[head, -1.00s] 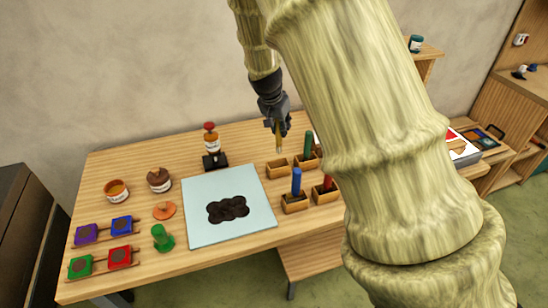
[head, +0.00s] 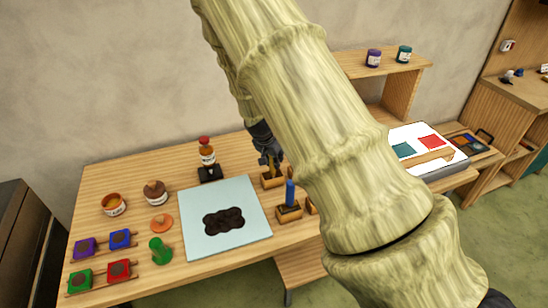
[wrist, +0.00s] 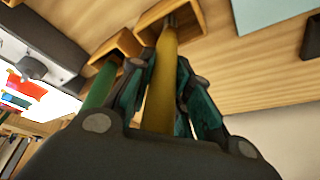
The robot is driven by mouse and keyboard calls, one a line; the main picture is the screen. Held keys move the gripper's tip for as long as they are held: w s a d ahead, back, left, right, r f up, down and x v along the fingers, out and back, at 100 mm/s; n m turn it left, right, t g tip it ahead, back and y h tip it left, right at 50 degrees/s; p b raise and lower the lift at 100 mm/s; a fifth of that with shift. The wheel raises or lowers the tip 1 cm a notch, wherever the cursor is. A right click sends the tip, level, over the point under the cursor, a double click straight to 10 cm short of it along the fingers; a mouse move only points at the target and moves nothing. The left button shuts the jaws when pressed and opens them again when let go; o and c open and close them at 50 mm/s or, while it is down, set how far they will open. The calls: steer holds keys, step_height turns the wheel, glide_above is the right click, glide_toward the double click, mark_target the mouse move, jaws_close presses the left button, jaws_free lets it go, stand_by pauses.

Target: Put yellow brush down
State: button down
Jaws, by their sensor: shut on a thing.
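The yellow brush (wrist: 161,85) is between the fingers of my gripper (wrist: 163,72), which is shut on it. In the wrist view its lower end reaches into the opening of a small wooden holder (wrist: 198,18). I cannot tell whether it touches the bottom. In the head view my gripper (head: 268,162) is just above that holder (head: 270,183), at the back of the table, and the brush is mostly hidden by the gripper.
A green brush (wrist: 98,90) stands close beside my gripper in its own holder (wrist: 122,42). A blue brush (head: 290,193) stands in a holder (head: 289,214) in front. A pale blue sheet (head: 245,225) with dark pieces (head: 223,221) lies to the left. My arm hides the table's right part.

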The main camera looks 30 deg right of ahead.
steer(key=shift+f, duration=0.2)
steer(key=c, duration=1.3)
jaws_free()
steer(key=shift+b+v, duration=1.8)
steer(key=shift+v, duration=4.35)
